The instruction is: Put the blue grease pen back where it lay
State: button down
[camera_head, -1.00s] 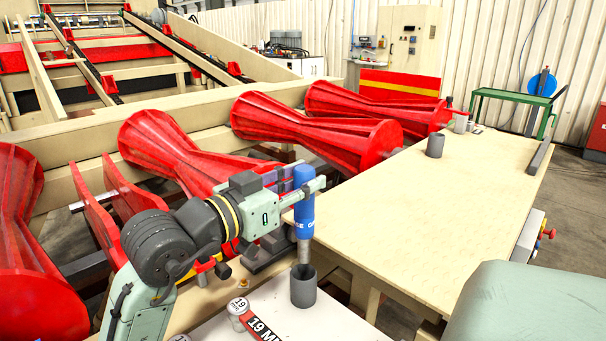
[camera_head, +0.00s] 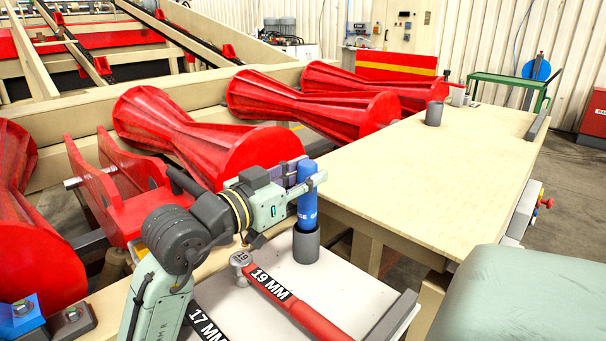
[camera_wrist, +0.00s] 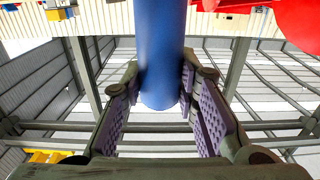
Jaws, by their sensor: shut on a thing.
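The blue grease pen (camera_head: 306,207) stands upright, with its lower end inside a dark grey cup (camera_head: 306,248) on the near white surface. Its tip is hidden by the cup wall. My gripper (camera_head: 306,180) is shut on the upper part of the pen, above the cup rim. In the wrist view the blue pen (camera_wrist: 161,50) runs between the purple ridged pads of my gripper (camera_wrist: 160,90). A second grey cup (camera_head: 434,114) stands farther off on the pale table.
A 19 MM tool with a red handle (camera_head: 314,313) lies just in front of the cup, with a 17 MM label beside it. The pale table (camera_head: 430,185) is mostly clear. Large red rollers (camera_head: 205,140) lie behind my arm. A green padded surface (camera_head: 545,285) is at right.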

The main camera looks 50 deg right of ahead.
jog(key=c, duration=1.2)
grip_release()
jog(key=shift+a, duration=0.1)
jog(key=a, duration=0.7)
jog(key=w+a, duration=0.1)
jog(key=a, duration=0.3)
jog(key=shift+a, duration=0.35)
